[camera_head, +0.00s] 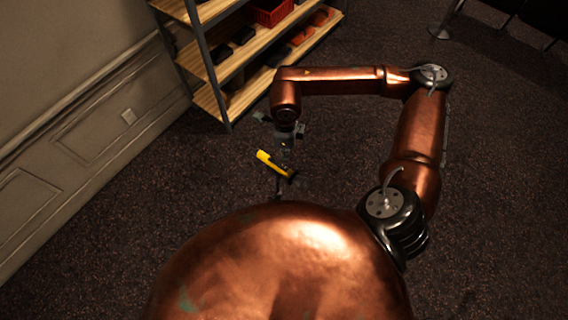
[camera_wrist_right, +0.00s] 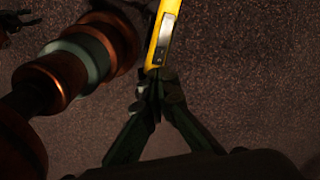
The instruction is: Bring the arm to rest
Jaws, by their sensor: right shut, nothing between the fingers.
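My right arm, copper-coloured, reaches out from the right in the head view and bends back to the left. My right gripper (camera_head: 285,148) hangs from its end, pointing down. In the right wrist view its fingers (camera_wrist_right: 157,90) meet at the tips, shut and empty. A yellow tool-like thing (camera_head: 268,160) with a dark end shows just below the gripper in the head view. In the right wrist view the yellow thing (camera_wrist_right: 163,35) lies just beyond the fingertips; whether they touch I cannot tell.
A shelf unit (camera_head: 228,75) with wooden boards stands at the upper left, near my right gripper. It bears a red crate (camera_head: 270,12) and several dark items. A panelled wall (camera_head: 70,130) runs along the left. The carpeted floor (camera_head: 500,170) at the right is clear.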

